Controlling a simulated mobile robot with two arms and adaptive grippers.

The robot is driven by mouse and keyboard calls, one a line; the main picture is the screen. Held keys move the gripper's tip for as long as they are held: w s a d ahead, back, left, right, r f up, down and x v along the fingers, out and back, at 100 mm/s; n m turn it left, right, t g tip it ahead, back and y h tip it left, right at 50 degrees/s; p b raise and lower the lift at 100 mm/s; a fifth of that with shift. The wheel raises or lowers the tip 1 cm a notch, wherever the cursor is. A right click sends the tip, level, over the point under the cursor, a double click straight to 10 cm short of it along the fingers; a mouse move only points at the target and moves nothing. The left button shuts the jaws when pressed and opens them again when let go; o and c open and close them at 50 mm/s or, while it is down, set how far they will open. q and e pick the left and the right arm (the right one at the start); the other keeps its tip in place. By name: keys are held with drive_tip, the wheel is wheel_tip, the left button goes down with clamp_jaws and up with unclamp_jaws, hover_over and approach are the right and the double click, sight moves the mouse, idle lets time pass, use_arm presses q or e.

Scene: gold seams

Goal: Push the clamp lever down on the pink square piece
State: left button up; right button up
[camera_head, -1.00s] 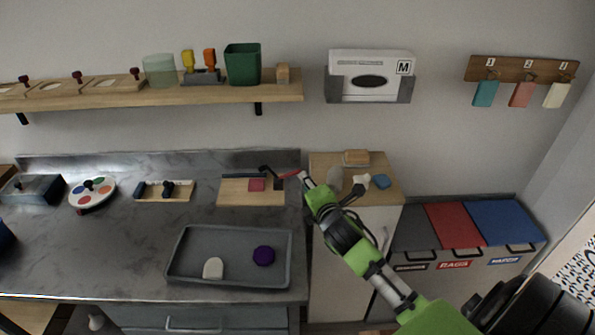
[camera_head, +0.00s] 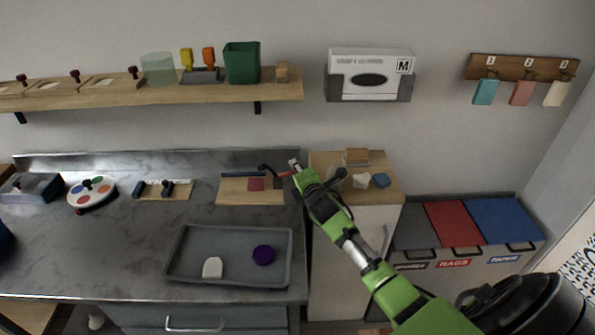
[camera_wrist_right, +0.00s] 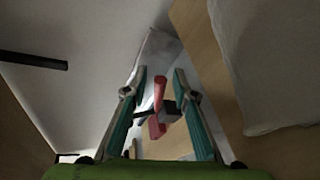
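The pink square piece (camera_head: 256,184) lies on a wooden board (camera_head: 237,194) at the back right of the counter. A dark clamp (camera_head: 268,170) stands over the board beside it, with a red lever (camera_head: 284,173) sticking out to the right. My right gripper (camera_head: 295,163) is at the lever's outer end, above the counter's right edge. In the right wrist view its two teal fingers (camera_wrist_right: 159,85) are apart, and the red lever (camera_wrist_right: 159,92) shows in the gap between them. I cannot tell whether they touch it. My left gripper is not in view.
A grey tray (camera_head: 177,267) with a white piece and a purple piece lies in front of the board. A wooden-topped cabinet (camera_head: 388,196) with small items stands right of the counter, under my right arm. A wooden shelf (camera_head: 215,92) hangs above.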

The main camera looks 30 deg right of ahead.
clamp_jaws()
drive_tip(key=shift+a+r+p, duration=0.1)
drive_tip(key=shift+r+p, duration=0.2)
drive_tip(key=shift+p, duration=0.25)
drive_tip(key=r+n+p, duration=0.1)
drive_tip(key=p, duration=0.1)
drive_tip(key=a+r+n+g+h+p, duration=0.1)
drive_tip(key=p, duration=0.1)
drive_tip(key=w+r+n+p, duration=0.1)
drive_tip(key=n+p, duration=0.1)
drive_tip(key=p, duration=0.1)
drive_tip(key=shift+w+a+g+h, duration=0.1)
drive_tip(key=shift+a+g+h, duration=0.2)
drive_tip(key=shift+h, duration=0.1)
drive_tip(key=shift+w+a+r+n+g+h+p, duration=0.2)
drive_tip(key=shift+w+a+n+g+h+p, duration=0.15)
drive_tip(key=shift+a+n+h+p, duration=0.35)
drive_tip(key=shift+w+a+r+n+g+h+p, duration=0.1)
drive_tip(key=shift+w+a+n+g+h+p, duration=0.1)
drive_tip(key=shift+n+p, duration=0.25)
drive_tip(key=shift+w+a+n+g+h+p, duration=0.1)
drive_tip(key=shift+a+n+g+p, duration=0.1)
drive_tip(key=shift+n, duration=0.45)
